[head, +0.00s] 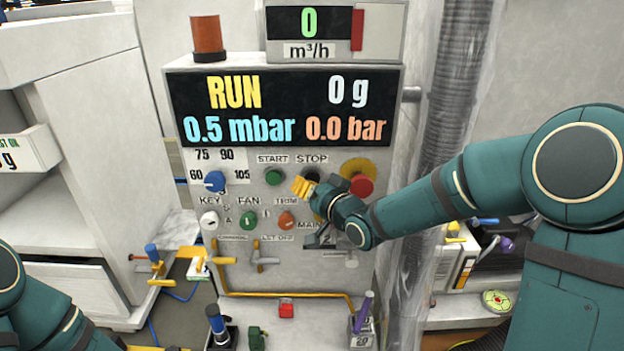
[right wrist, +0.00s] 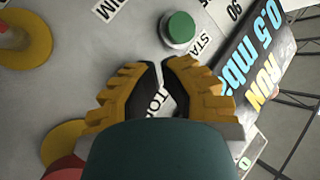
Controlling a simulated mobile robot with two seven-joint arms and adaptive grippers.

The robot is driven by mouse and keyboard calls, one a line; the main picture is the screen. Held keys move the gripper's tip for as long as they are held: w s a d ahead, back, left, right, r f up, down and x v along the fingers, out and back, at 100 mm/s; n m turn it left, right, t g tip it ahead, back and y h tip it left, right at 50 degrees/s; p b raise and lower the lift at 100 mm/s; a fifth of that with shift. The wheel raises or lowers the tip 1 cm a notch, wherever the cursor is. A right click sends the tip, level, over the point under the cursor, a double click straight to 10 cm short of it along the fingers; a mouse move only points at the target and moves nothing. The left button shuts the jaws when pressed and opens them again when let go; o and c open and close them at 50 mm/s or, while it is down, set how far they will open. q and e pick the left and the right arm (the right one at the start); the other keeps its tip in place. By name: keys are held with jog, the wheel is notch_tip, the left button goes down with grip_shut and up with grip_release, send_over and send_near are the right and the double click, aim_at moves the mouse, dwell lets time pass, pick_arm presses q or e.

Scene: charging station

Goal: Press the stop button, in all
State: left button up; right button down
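The STOP label (head: 311,158) is on the upper part of the control panel, right of the green START button (head: 274,176). The stop button (head: 312,173) under it looks dark and is mostly covered by my right gripper (head: 301,187). The right gripper's yellow fingertips are close to the panel; I cannot tell whether they touch it. In the right wrist view the fingertips (right wrist: 162,66) nearly meet, with nothing held; part of the STOP label (right wrist: 163,101) shows between the fingers and the button is hidden. Of my left gripper, only a yellow edge (head: 155,348) seems to show.
A red mushroom button (head: 361,186) on a yellow ring is right of my gripper. A blue dial (head: 214,181), FAN knob (head: 248,220) and orange TRIM knob (head: 286,220) are nearby. The display (head: 285,109) reads RUN. A ribbed hose (head: 455,90) runs down the right side.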

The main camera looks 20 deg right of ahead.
jog(key=shift+w, duration=0.1)
jog(key=shift+w+d, duration=0.15)
jog(key=shift+w, duration=0.15)
jog(key=shift+w+d+b, duration=0.1)
jog(key=shift+w+b, duration=0.25)
jog(key=shift+w, duration=0.1)
dwell(1.0)
jog(key=shift+s, duration=0.15)
jog(key=shift+s+a+b, duration=0.25)
jog(key=shift+s+b, duration=0.25)
jog(key=shift+s, duration=0.2)
jog(key=shift+s, duration=0.1)
jog(key=shift+s+a+b, duration=0.2)
jog(key=shift+s+b, duration=0.15)
jog(key=shift+s, duration=0.4)
jog(key=shift+s+a+b, duration=0.25)
jog(key=shift+s+b, duration=0.1)
jog(key=shift+s, duration=0.45)
jog(key=shift+s+a+b, duration=0.2)
jog(key=shift+s+b, duration=0.15)
jog(key=shift+s, duration=0.4)
